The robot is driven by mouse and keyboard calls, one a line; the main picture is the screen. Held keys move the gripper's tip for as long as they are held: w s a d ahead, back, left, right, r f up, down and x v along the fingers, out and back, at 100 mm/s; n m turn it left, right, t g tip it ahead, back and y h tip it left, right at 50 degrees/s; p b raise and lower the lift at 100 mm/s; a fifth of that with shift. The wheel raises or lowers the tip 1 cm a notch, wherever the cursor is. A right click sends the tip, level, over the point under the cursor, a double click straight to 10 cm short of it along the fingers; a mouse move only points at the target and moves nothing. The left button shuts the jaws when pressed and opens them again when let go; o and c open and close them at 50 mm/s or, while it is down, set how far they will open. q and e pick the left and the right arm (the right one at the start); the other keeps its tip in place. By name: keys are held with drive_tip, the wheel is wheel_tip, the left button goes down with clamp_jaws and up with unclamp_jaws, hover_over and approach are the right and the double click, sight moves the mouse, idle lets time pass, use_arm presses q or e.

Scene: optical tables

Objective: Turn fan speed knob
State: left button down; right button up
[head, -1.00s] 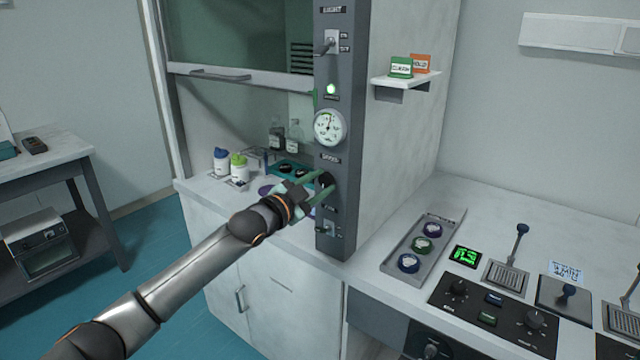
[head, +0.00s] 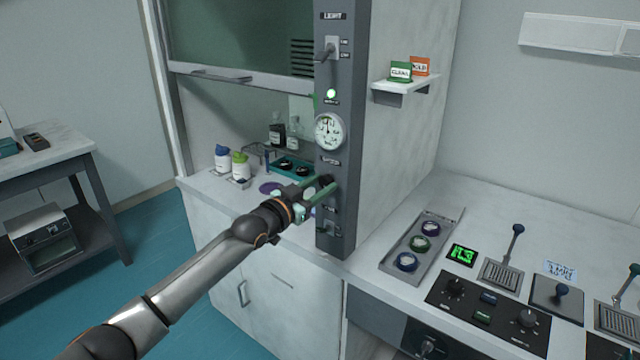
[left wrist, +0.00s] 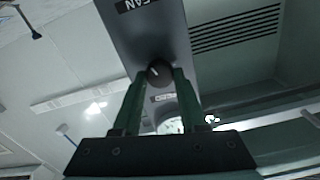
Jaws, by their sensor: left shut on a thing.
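The fan speed knob (left wrist: 159,72) is a small dark round knob with a pale pointer line, on the grey front post (head: 336,225) of the fume hood. In the left wrist view it sits between the two green fingers, with a label ending in "AN" beyond it. My left gripper (head: 328,190) is shut on this knob; its fingertips (left wrist: 160,75) touch it from both sides. In the head view the fingers and wrist hide part of the knob. My right gripper is not in view.
The post also carries a round gauge (head: 329,131), a green lamp (head: 331,94), a light switch (head: 328,48) above and another switch (head: 329,228) below. Bottles (head: 240,165) stand inside the hood at left. A bench with a control panel (head: 487,312) lies at right.

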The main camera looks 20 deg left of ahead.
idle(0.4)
use_arm(q)
drive_tip(key=shift+c, duration=2.2)
unclamp_jaws()
drive_tip(key=b+v, duration=0.1)
drive_tip(key=v, duration=1.1)
drive_tip(key=shift+s, duration=0.25)
drive_tip(key=s+d+f+n+g+y, duration=0.1)
drive_tip(key=s+d+f+g, duration=0.1)
drive_tip(key=s+f, duration=0.6)
drive_tip(key=s+d+f+n+g+y, duration=0.15)
drive_tip(key=s+f, duration=0.25)
drive_tip(key=f, duration=0.7)
drive_tip(key=s+d+f+n+g, duration=0.1)
drive_tip(key=s+d+f+g, duration=0.15)
drive_tip(key=s+f, duration=0.55)
drive_tip(key=s+d+f+g+y, duration=0.1)
drive_tip(key=s+d+f, duration=0.1)
drive_tip(key=s+f, duration=0.7)
drive_tip(key=shift+s+f+n+g+p, duration=0.25)
drive_tip(key=shift+s+n, duration=0.2)
drive_tip(key=shift+s, duration=0.35)
drive_tip(key=shift+d, duration=0.1)
